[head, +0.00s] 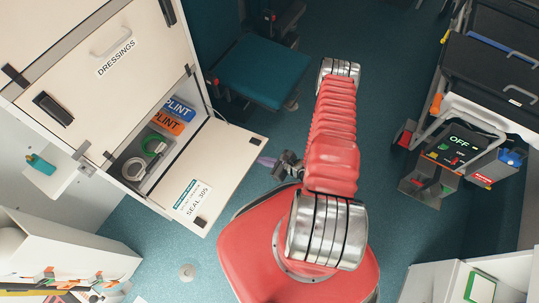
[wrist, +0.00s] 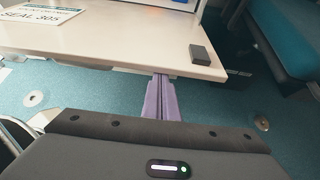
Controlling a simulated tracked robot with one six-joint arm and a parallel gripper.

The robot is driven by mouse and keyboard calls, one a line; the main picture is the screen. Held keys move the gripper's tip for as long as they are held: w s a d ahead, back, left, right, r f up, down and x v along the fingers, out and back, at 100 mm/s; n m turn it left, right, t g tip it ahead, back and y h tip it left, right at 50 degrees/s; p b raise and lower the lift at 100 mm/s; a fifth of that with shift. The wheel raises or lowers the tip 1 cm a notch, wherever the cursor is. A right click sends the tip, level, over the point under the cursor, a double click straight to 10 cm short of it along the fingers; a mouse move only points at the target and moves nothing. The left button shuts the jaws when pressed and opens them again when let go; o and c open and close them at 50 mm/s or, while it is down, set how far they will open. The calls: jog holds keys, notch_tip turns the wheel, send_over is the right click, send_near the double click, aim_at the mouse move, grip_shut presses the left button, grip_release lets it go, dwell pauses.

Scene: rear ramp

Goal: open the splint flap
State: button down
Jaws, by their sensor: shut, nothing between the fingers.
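The splint flap (head: 212,175) is a cream panel with a "SEAL 305" label, swung down and out from the cabinet so its compartment stands open. In the wrist view the flap (wrist: 125,42) spans the top, its label at upper left and a dark catch block at right. My gripper (head: 266,161) is at the flap's outer edge, its purple fingers shut and empty. In the wrist view my gripper's fingers (wrist: 161,82) end at the flap's near edge, their tips apparently just under it. I cannot tell whether they touch.
Orange and blue splint packs (head: 168,122) and a green-banded roll (head: 152,146) sit in the open compartment. The dressings flap (head: 112,55) above is shut. A teal seat (head: 262,70) stands behind. A stretcher and a device reading OFF (head: 455,146) are at right. Floor between is clear.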

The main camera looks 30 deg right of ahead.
jog(key=s+d+r, duration=0.1)
jog(key=s+d, duration=0.3)
jog(key=s, duration=0.4)
jog(key=shift+d+r, duration=0.15)
jog(key=shift+d, duration=0.1)
dwell(0.8)
jog(key=shift+s+a, duration=0.1)
dwell(0.5)
